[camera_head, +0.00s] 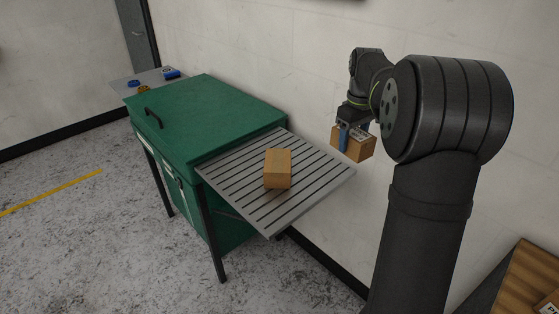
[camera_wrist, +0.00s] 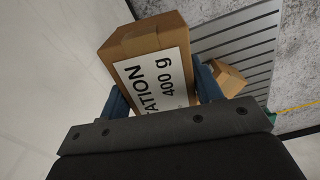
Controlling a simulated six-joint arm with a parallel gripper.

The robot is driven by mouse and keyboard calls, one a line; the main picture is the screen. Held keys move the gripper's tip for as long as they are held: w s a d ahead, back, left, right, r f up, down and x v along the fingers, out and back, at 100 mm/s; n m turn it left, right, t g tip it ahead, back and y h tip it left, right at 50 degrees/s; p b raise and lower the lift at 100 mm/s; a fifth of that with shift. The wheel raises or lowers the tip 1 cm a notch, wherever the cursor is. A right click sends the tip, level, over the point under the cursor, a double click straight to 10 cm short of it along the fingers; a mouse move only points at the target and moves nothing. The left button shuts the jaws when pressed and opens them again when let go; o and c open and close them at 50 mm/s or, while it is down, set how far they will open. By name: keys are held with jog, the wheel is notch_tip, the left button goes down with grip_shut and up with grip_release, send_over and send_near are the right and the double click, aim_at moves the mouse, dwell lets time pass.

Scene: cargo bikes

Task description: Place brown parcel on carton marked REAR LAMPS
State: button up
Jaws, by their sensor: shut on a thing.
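My gripper (camera_head: 354,132) is shut on a brown parcel (camera_head: 361,152), held in the air to the right of the slatted rack. In the wrist view the parcel (camera_wrist: 145,44) sits between the blue fingers and bears a white label, partly hidden, reading "TATION" and "400 g". Another brown carton (camera_head: 278,169) stands on the grey slatted rack (camera_head: 324,178), apart from my gripper; this carton (camera_wrist: 229,78) also shows beyond the right finger in the wrist view. No lettering on it is readable, so I cannot tell whether it is marked REAR LAMPS.
The rack adjoins a green lidded box (camera_head: 215,110) on dark legs. A grey shelf (camera_head: 122,84) behind holds small blue and yellowish items. A white wall (camera_head: 290,60) runs close behind. A wooden surface (camera_head: 528,283) is at lower right. The rack is bare around the carton.

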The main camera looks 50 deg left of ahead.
jog(key=s+a+n, duration=0.2)
jog(key=s+a, duration=0.4)
jog(key=a, duration=0.2)
send_over(277, 168)
jog(key=f, duration=0.6)
jog(key=shift+w+d+f, duration=0.1)
jog(key=shift+w+d, duration=0.05)
jog(key=shift+d, duration=0.2)
jog(key=shift+a+f, duration=0.25)
jog(key=shift+a, duration=0.05)
jog(key=shift+f, duration=1.9)
jog(key=shift+f, duration=0.15)
jog(key=o, duration=1.3)
